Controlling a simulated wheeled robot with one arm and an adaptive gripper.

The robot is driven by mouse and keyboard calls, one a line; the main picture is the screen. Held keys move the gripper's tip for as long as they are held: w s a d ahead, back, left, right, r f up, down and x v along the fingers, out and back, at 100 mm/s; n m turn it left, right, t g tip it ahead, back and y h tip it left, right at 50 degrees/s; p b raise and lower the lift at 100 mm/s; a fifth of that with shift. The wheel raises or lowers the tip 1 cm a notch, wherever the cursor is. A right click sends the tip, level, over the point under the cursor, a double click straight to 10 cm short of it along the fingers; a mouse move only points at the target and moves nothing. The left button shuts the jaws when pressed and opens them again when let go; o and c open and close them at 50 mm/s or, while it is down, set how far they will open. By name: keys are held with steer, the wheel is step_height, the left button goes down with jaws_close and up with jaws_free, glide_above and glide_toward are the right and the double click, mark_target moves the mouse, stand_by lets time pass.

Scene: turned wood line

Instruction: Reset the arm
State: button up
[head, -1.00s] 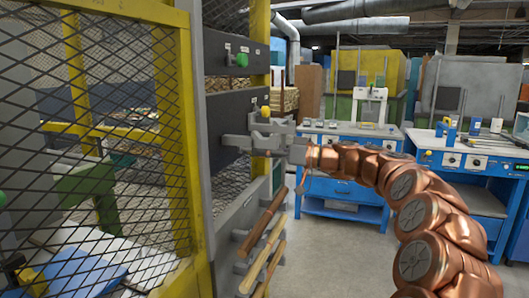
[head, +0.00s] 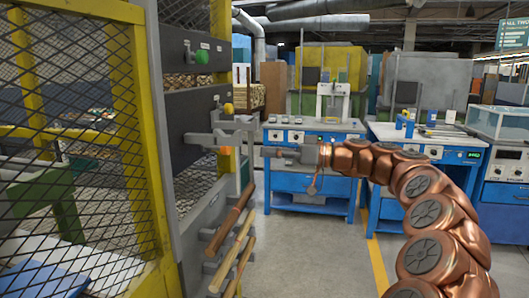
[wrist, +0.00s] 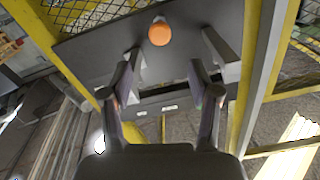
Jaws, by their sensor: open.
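My copper arm reaches in from the right in the head view. In the wrist view my gripper (wrist: 162,97) shows two fingers spread wide apart. The orange knob (wrist: 159,33) sits beyond them on a dark panel (wrist: 100,45), with a grey bracket on each side of it.
Yellow mesh fencing (head: 140,150) stands at the left. A green knob (head: 202,56) and a yellow knob (head: 228,108) sit on dark panels above. Wooden rods (head: 232,240) lie on a slanted rack below. Blue benches (head: 300,185) stand behind; grey floor is open at centre.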

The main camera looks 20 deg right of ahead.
stand_by(0.3)
steer(key=s+a+f+g+h, duration=0.1)
steer(key=s+a+f+g, duration=0.2)
steer(key=s+a, duration=0.35)
steer(key=s+a+f+g+h, duration=0.1)
steer(key=s+a+f+g, duration=0.2)
steer(key=a, duration=0.6)
steer(key=s+a+f+m+g+h, duration=0.25)
steer(key=s+a+f, duration=0.25)
steer(key=s+f, duration=0.4)
steer(key=s+d+f+m+g+h, duration=0.15)
steer(key=s+d+f+h, duration=0.3)
steer(key=s, duration=0.45)
steer(key=s+d+f+m+g+h, duration=0.1)
steer(key=s+d+f+m+h, duration=0.25)
steer(key=s+f, duration=0.4)
steer(key=s+d+f+m+g+h, duration=0.1)
steer(key=s+d+f+h, duration=0.3)
steer(key=s, duration=0.6)
step_height(320, 180, up, 20)
steer(key=d+t+y+p, duration=0.1)
steer(key=p, duration=1.8)
steer(key=shift+s+r, duration=0.15)
steer(key=shift+r, duration=0.1)
steer(key=shift+c, duration=0.3)
